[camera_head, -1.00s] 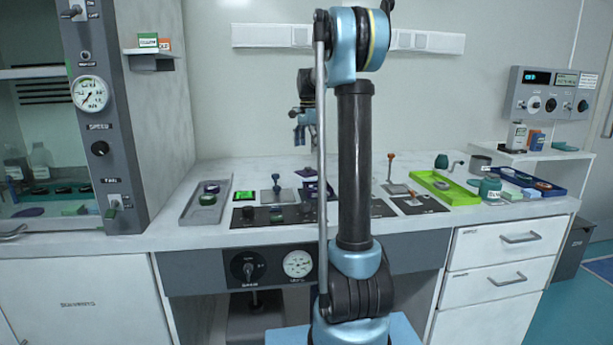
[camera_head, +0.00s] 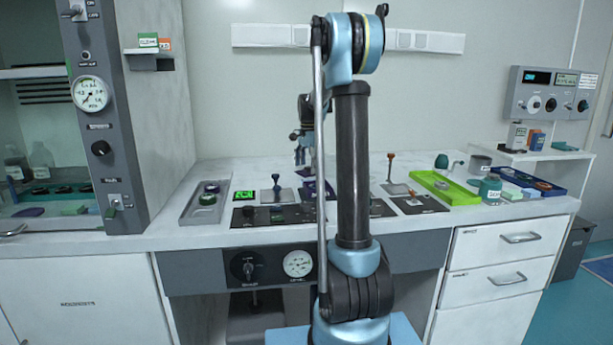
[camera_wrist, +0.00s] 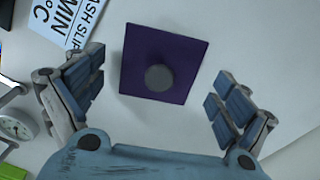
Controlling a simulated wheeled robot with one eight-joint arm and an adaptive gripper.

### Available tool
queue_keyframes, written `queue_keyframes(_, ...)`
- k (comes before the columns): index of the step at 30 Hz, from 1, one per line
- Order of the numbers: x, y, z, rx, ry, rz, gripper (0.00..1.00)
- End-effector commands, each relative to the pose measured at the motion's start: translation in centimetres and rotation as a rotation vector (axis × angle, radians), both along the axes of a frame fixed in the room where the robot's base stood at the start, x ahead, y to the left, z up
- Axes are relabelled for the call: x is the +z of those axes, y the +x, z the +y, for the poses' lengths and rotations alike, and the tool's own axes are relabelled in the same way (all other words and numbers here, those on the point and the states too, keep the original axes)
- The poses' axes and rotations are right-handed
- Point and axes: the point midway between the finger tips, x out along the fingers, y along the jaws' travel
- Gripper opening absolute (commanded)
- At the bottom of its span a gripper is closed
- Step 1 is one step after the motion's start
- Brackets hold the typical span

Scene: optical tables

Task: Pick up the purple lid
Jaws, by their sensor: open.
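The purple lid (camera_wrist: 163,62) is a flat dark square with a round grey knob (camera_wrist: 159,77) in its middle. It lies on the pale worktop, slightly turned in the wrist view. In the head view the purple lid (camera_head: 312,188) is partly hidden by my arm. My gripper (camera_wrist: 154,88) is open and empty, with its blue-padded fingers apart on either side of the lid in the picture. In the head view my gripper (camera_head: 302,155) hangs above the worktop over the lid area, apart from it.
A printed paper label (camera_wrist: 70,20) lies beside the lid. A lime tray (camera_head: 440,190) and blue tray (camera_head: 530,181) are to the right.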

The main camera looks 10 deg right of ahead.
Motion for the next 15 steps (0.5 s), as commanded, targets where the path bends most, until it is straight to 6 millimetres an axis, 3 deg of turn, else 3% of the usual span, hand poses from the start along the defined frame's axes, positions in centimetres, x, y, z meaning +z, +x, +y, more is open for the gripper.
queue_keyframes(2,0.01,0.0,0.01,0.0,0.0,0.0,0.94)
queue_keyframes(12,0.01,-0.01,0.05,0.001,0.0,0.0,0.2)
queue_keyframes(15,-0.04,0.0,0.11,0.001,0.0,0.0,0.1)
